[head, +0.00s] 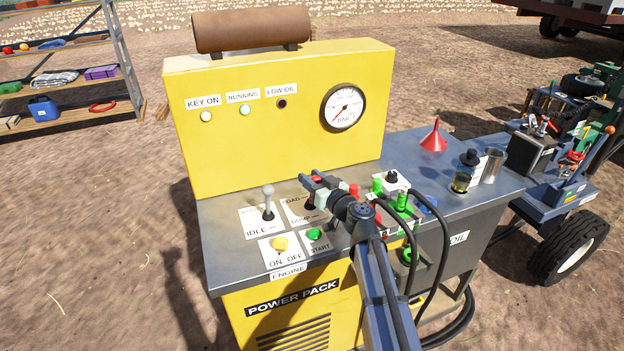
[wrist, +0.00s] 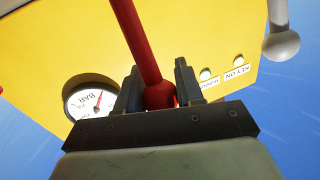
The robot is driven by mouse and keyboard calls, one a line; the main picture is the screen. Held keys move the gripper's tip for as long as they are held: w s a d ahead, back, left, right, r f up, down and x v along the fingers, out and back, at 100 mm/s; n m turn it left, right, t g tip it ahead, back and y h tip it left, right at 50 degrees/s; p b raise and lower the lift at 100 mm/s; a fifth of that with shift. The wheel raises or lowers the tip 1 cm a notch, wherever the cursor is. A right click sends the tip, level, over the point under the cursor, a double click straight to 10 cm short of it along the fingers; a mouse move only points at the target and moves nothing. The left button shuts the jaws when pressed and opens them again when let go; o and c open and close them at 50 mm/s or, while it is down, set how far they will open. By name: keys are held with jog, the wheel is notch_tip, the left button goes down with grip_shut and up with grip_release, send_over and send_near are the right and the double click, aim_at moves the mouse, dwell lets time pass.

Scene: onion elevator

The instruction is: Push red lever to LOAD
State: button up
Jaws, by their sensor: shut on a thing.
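The red lever has a red knob and shaft (wrist: 138,40). In the head view a bit of its red top (head: 316,180) shows at my gripper (head: 311,182), above the LOAD/DUMP plate (head: 296,209). In the wrist view my gripper (wrist: 160,88) has its two dark fingers on either side of the red ball knob, shut on it. LOAD is printed at the plate's far end and DUMP at its near end. My gripper covers most of the lever in the head view, so its exact tilt is hard to tell.
A grey-knobbed lever (head: 268,196) stands left at IDLE. Green and red fittings (head: 377,186) with black hoses sit right. The yellow panel (head: 270,120) with a gauge (head: 343,107) rises behind.

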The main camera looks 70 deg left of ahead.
grip_shut()
jog(key=shift+a, duration=0.2)
jog(key=shift+w+a+r+h, duration=0.1)
jog(key=shift+a+r+h, duration=0.1)
jog(key=shift+a+h, duration=0.6)
jog(key=a+f+m+t+h, duration=0.1)
jog(key=a+h, duration=0.3)
jog(key=a, duration=0.2)
jog(key=shift+a+f+h, duration=0.2)
jog(key=shift+f+h, duration=0.1)
jog(key=shift+h, duration=0.1)
jog(key=shift+f, duration=0.1)
